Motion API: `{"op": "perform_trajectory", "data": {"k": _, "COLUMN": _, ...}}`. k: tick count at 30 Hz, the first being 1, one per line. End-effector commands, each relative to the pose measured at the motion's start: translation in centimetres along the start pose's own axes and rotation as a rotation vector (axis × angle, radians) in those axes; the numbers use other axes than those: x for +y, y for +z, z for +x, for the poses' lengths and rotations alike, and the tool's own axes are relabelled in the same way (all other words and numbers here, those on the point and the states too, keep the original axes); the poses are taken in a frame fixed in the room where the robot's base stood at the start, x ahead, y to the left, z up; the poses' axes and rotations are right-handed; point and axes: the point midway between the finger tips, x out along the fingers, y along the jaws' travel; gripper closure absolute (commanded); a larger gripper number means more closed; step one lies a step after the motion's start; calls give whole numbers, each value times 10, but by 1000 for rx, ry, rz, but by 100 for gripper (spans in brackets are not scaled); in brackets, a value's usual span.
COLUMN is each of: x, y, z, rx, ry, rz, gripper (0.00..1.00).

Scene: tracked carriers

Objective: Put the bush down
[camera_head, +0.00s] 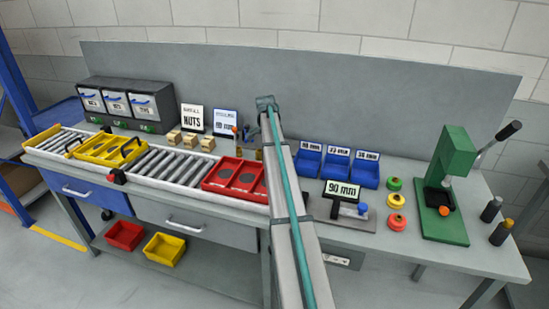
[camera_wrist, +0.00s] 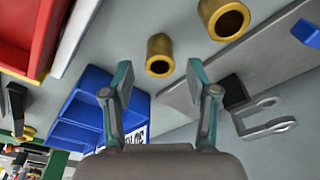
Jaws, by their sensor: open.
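My gripper (camera_wrist: 159,68) is open, with its two fingers spread apart in the wrist view. A brass-coloured bush (camera_wrist: 160,56) with a dark bore shows between and just beyond the fingertips, on the grey bench surface. I see no finger touching it. A second brass bush (camera_wrist: 224,18) is at the top, larger in the picture, to the right of the first. In the head view my arm hides the gripper; a small brass piece (camera_head: 258,155) shows just left of the arm, too small to tell which bush.
Blue bins (camera_head: 308,161) with size labels stand right of my arm. A 90 mm display (camera_head: 341,190) stands on a grey plate in front of them. Red trays (camera_head: 222,176) lie on the roller conveyor at left. A green press (camera_head: 452,180) stands at right.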

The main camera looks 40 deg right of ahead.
Motion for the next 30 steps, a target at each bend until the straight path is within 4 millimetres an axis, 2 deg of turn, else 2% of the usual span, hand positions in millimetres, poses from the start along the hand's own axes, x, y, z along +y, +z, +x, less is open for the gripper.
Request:
{"op": "perform_trajectory", "data": {"k": 6, "x": -1, "y": 0, "z": -43, "rx": 1, "ry": -2, "rz": 0, "gripper": 41}}
{"op": "perform_trajectory", "data": {"k": 13, "x": -1, "y": 0, "z": -75, "rx": 0, "ry": 0, "rz": -1, "gripper": 41}}
{"op": "perform_trajectory", "data": {"k": 18, "x": 0, "y": 0, "z": -85, "rx": 0, "ry": 1, "rz": -1, "gripper": 41}}
{"op": "perform_trajectory", "data": {"k": 30, "x": 0, "y": 0, "z": -86, "rx": 0, "ry": 1, "rz": 0, "gripper": 41}}
